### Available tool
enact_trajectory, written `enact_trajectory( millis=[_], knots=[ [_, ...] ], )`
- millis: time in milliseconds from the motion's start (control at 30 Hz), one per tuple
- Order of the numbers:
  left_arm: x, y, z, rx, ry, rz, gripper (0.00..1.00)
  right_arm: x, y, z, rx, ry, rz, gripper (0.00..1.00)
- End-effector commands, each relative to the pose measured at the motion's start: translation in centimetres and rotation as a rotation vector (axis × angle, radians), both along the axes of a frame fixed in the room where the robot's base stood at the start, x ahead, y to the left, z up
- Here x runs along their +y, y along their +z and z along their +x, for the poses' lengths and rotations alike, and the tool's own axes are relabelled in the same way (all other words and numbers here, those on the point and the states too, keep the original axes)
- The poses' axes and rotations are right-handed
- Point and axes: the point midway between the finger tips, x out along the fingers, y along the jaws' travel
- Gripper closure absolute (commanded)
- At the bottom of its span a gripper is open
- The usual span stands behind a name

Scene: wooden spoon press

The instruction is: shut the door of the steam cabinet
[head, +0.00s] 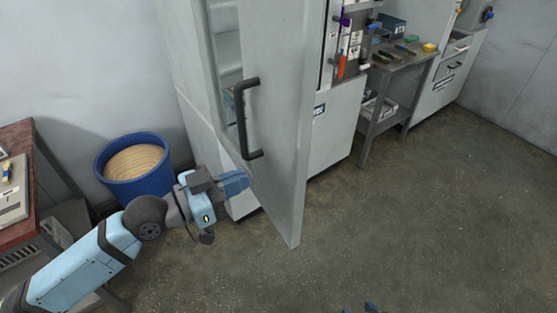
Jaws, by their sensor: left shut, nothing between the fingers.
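The steam cabinet (190,85) is tall and grey and stands at the upper middle left. Its grey door (285,120) stands open, swung out toward me, with a black bar handle (240,120) on its left side. A shelf and part of the inside show through the gap left of the door. My left gripper (244,181) is shut and empty, beside the lower part of the door just below the handle. I cannot tell whether its tip touches the door.
A blue tub (133,188) with pale contents stands on the floor left of the cabinet. A red-brown topped table (18,222) is at the left edge. A grey bench (396,66) with small items stands at the back right. The floor (400,220) in the middle and right is clear.

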Motion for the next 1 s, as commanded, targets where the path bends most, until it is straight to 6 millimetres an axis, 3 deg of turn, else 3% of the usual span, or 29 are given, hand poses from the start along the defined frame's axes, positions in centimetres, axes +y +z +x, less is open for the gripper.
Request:
enact_trajectory(
  millis=[200, 433, 1000],
  knots=[
    [-3.8, 0.3, 2.1, 0.001, 0.0, -0.005, 1.0, 0.0, 0.8, -0.3, -0.006, 0.004, -0.005, 0.46],
    [-6.6, 0.1, 3.8, 0.002, 0.001, -0.002, 1.0, 0.0, 1.2, -0.5, -0.01, 0.009, -0.01, 0.46],
    [-7.6, 0.0, 4.5, 0.001, 0.002, -0.001, 1.0, -0.1, 1.2, -0.6, -0.01, 0.012, -0.015, 0.46]
  ],
)
